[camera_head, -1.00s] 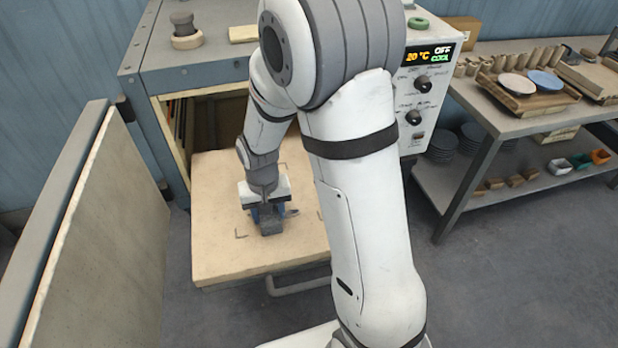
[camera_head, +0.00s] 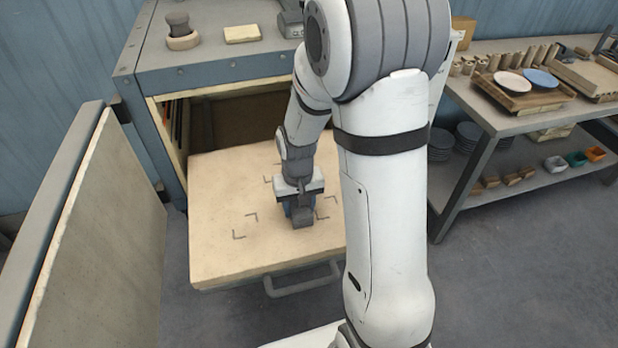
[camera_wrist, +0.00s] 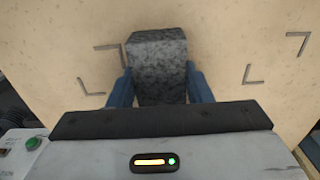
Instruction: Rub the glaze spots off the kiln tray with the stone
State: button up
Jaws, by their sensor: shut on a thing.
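The kiln tray (camera_head: 225,255) is a pale beige slab pulled out of the kiln, with dark corner marks drawn on it. My gripper (camera_head: 299,212) is over the right half of the tray. In the wrist view my gripper (camera_wrist: 158,88) has its blue fingers shut on the sides of a dark grey speckled stone (camera_wrist: 157,60). The stone (camera_head: 302,217) is down at the tray surface; I cannot tell if it touches. No glaze spot shows on the visible part of the tray; the area under the stone and behind my arm is hidden.
The open kiln door (camera_head: 95,235) stands left of the tray. A handle (camera_head: 300,287) sticks out at the tray's front. The kiln top (camera_head: 215,62) holds small pieces. A shelf table (camera_head: 490,118) with plates and pots stands at the right. The floor in front is clear.

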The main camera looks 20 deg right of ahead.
jog(key=shift+d, duration=0.85)
jog(key=shift+d+r, duration=0.25)
jog(key=shift+d, duration=0.05)
jog(key=shift+a+r+p, duration=0.1)
jog(key=shift+r+p, duration=2.6)
jog(key=shift+r, duration=1.35)
jog(key=shift+f, duration=0.1)
